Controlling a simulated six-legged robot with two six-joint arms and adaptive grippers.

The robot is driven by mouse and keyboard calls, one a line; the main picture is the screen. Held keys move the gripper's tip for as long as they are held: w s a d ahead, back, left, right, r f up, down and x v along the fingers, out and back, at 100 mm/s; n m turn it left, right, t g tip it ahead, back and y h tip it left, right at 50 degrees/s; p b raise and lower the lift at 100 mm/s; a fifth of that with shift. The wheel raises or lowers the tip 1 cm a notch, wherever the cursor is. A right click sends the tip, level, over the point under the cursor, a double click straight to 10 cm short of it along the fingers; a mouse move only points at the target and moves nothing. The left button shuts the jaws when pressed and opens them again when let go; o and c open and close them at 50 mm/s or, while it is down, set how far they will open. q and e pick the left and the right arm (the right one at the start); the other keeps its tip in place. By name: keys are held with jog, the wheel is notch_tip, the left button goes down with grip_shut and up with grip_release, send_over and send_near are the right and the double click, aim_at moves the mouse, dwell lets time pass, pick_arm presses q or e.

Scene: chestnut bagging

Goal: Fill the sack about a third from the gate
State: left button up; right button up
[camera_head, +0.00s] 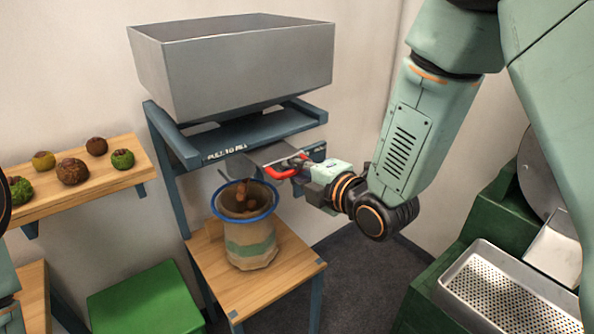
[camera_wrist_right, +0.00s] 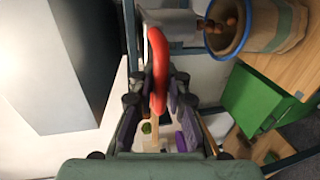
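The tan sack (camera_head: 252,253), with a blue rim and a green band, stands upright on a wooden stand below the grey hopper (camera_head: 240,75). Brown chestnuts (camera_head: 241,188) are in the air at the chute and in the sack's mouth; the fill level cannot be told. The gate's red handle (camera_head: 284,170) is at the hopper's front. My right gripper (camera_head: 300,171) is shut on this handle, which also shows between its fingers in the right wrist view (camera_wrist_right: 158,65). The sack's mouth shows there too (camera_wrist_right: 229,45). My left gripper is out of view.
A wooden shelf (camera_head: 105,180) at left carries several green and brown balls. A green box (camera_head: 145,300) stands below it. A perforated metal tray (camera_head: 500,295) on green machinery is at right. Dark floor (camera_head: 365,275) lies clear between stand and machinery.

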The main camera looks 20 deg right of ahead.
jog(key=o, duration=0.4)
jog(key=shift+s+r, duration=0.1)
jog(key=shift+s, duration=0.1)
jog(key=shift+w, duration=0.2)
jog(key=v, duration=0.7)
jog(key=shift+s, duration=0.3)
jog(key=shift+d, duration=0.1)
